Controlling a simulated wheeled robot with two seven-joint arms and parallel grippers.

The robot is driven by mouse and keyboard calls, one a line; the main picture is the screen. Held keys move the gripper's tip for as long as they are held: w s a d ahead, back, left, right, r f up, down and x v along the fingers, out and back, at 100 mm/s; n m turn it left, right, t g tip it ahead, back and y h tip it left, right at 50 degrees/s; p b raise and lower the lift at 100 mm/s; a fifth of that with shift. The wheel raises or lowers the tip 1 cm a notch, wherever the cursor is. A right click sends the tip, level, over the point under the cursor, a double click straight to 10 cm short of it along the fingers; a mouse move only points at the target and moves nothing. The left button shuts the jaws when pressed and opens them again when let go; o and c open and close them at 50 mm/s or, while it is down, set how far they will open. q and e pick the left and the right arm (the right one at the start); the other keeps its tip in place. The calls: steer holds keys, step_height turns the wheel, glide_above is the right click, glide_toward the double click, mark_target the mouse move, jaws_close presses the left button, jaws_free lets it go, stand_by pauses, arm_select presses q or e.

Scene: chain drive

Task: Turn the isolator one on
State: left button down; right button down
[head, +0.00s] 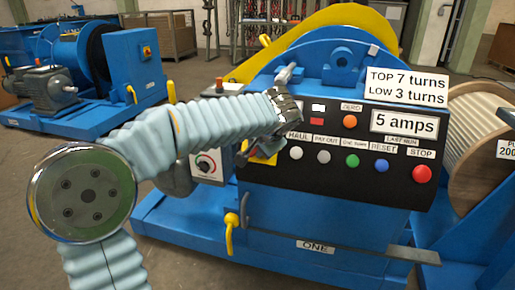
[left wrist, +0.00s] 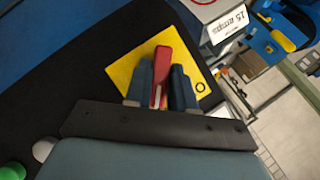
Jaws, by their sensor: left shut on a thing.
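The isolator's yellow plate (left wrist: 127,72) shows in the left wrist view, with a red handle (left wrist: 163,62) on it and an "O" mark at its right corner. My left gripper (left wrist: 160,88) is shut on the red handle, with one dark finger on each side. In the head view, the left gripper (head: 268,142) reaches the left end of the black control panel (head: 310,178). Only a piece of the yellow plate (head: 264,158) shows there, and the red handle is hidden behind my gripper. The winch below is labelled "ONE" (head: 316,245). My right gripper is not in view.
Several coloured buttons, with a red stop button (head: 422,174) at the right, sit on the panel. A grey box with a dial (head: 206,165) is left of the panel. A yellow-handled lever (head: 229,228) hangs below. Another blue machine (head: 95,70) stands at the back left.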

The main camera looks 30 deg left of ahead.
arm_select(q)
steer(key=shift+f+m, duration=0.1)
steer(key=shift+m, duration=0.2)
stand_by(0.4)
steer(key=c, duration=1)
jaws_free()
steer(key=shift+c, duration=0.2)
steer(key=shift+d, duration=0.1)
steer(key=p+v, duration=0.1)
steer(key=v, duration=1.2)
steer(key=shift+s+d, duration=0.25)
steer(key=shift+d, duration=0.15)
